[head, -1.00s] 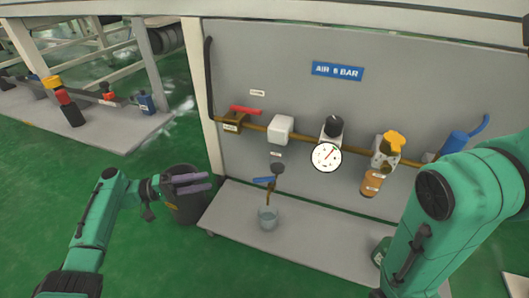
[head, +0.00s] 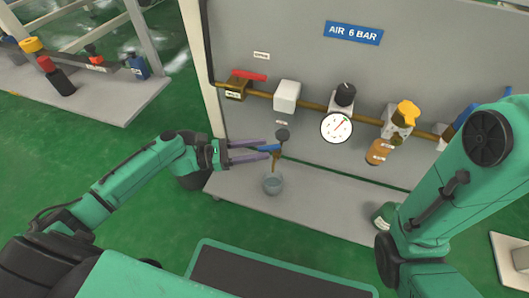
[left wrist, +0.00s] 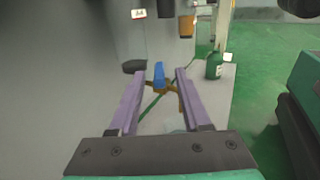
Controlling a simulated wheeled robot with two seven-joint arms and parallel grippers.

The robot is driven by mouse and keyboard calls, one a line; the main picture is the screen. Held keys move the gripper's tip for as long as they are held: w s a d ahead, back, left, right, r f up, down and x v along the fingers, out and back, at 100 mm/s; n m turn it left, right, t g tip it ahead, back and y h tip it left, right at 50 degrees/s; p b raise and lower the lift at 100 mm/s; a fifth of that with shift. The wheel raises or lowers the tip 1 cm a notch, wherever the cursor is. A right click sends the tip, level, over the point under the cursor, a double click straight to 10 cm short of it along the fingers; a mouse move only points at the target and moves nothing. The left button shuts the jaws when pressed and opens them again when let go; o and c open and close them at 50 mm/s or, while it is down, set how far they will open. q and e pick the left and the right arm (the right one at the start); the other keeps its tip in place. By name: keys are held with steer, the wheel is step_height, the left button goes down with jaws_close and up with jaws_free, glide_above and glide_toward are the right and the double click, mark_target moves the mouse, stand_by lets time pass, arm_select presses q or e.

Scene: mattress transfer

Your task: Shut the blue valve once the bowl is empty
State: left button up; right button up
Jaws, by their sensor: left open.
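The blue valve (head: 268,148) has a blue lever and a brass body, below a dark round fitting (head: 282,134) under the brass pipe. My left gripper (head: 265,150) is open, with its purple fingers around the lever's near end. In the left wrist view the blue lever (left wrist: 159,76) lies between the open fingers of my left gripper (left wrist: 160,84), apparently clear of both. A clear container (head: 273,185) stands on the grey shelf under the valve outlet. An amber bowl (head: 376,153) hangs from the pipe unit at right. I cannot tell whether either holds liquid. My right gripper is out of view.
The grey panel (head: 300,60) carries a red-handled valve (head: 240,84), a white box (head: 287,94), a gauge (head: 336,128) and a yellow-knobbed unit (head: 404,115). A green bottle (head: 385,216) stands on the shelf's right.

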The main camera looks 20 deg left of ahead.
arm_select(q)
steer(key=shift+x, duration=1.05)
steer(key=shift+c, duration=0.3)
jaws_close()
